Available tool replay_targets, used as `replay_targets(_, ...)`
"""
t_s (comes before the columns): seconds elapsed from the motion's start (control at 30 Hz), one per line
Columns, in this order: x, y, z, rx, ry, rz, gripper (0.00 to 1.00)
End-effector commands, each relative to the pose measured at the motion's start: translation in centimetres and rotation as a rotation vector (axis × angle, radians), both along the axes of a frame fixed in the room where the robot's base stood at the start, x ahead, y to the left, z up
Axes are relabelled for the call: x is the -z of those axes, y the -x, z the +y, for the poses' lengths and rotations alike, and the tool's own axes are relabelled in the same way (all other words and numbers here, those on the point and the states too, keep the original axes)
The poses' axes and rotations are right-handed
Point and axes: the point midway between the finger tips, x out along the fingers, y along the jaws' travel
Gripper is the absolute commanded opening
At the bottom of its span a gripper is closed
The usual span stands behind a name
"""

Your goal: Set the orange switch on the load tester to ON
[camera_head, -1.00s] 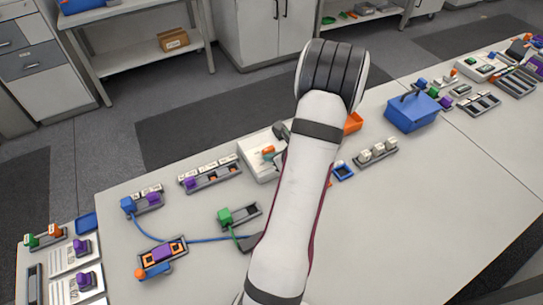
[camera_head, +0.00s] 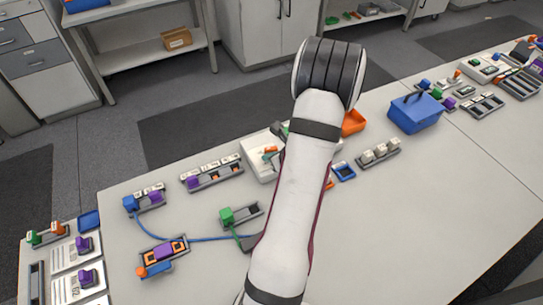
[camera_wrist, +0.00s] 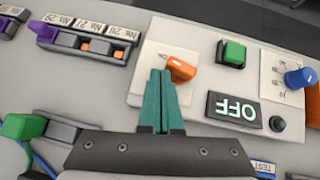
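The load tester (camera_wrist: 215,55) is a pale box with a white panel; in the head view its left part (camera_head: 258,168) shows beside my arm. The orange switch (camera_wrist: 182,69) is a knob with a pale pointer on the left of its face, and it also shows in the head view (camera_head: 270,149). The tester's display (camera_wrist: 236,111) reads OFF, upside down in the wrist view. My gripper (camera_wrist: 161,73) has its two teal fingers together, with nothing seen between them. The fingertips appear just left of the orange knob; whether they touch it I cannot tell.
A green connector (camera_wrist: 22,126) with a blue cable lies nearer. The blue toolbox (camera_head: 415,113) stands farther right.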

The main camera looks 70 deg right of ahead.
Motion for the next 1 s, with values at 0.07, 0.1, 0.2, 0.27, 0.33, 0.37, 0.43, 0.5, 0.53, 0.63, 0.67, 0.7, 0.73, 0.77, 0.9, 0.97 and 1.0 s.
replay_targets(0.07, 0.0, -0.2, 0.0, 0.000, 0.000, 0.000, 0.00)
replay_targets(0.1, 0.0, -0.4, 0.1, 0.000, 0.000, 0.000, 0.00)
replay_targets(0.2, 0.0, -0.7, 0.1, -0.001, 0.000, 0.000, 0.00)
replay_targets(0.27, 0.0, -0.8, 0.1, -0.001, 0.000, 0.000, 0.00)
replay_targets(0.33, 0.0, -1.0, 0.1, -0.001, 0.001, 0.000, 0.00)
replay_targets(0.37, 0.0, -1.1, 0.1, 0.000, 0.000, 0.000, 0.00)
replay_targets(0.43, 0.0, -1.1, 0.1, 0.000, 0.000, 0.000, 0.00)
replay_targets(0.5, 0.0, -1.1, 0.1, 0.000, 0.000, 0.000, 0.00)
replay_targets(0.53, 0.0, -1.1, 0.1, 0.000, 0.000, 0.000, 0.00)
replay_targets(0.63, 0.0, -1.1, 0.1, 0.000, 0.000, 0.000, 0.00)
replay_targets(0.67, 0.0, -1.1, 0.0, 0.000, 0.000, 0.000, 0.00)
replay_targets(0.7, 0.0, -1.0, -0.1, 0.000, 0.000, 0.000, 0.00)
replay_targets(0.73, 0.0, -1.0, -0.1, 0.000, 0.000, 0.000, 0.00)
replay_targets(0.77, 0.0, -1.0, -0.2, -0.001, 0.001, 0.000, 0.00)
replay_targets(0.9, 0.0, -0.8, -0.9, 0.000, 0.002, 0.000, 0.00)
replay_targets(0.97, 0.0, -0.6, -1.3, 0.001, 0.002, 0.000, 0.00)
replay_targets(1.0, 0.0, -0.6, -1.4, 0.002, 0.002, 0.000, 0.00)
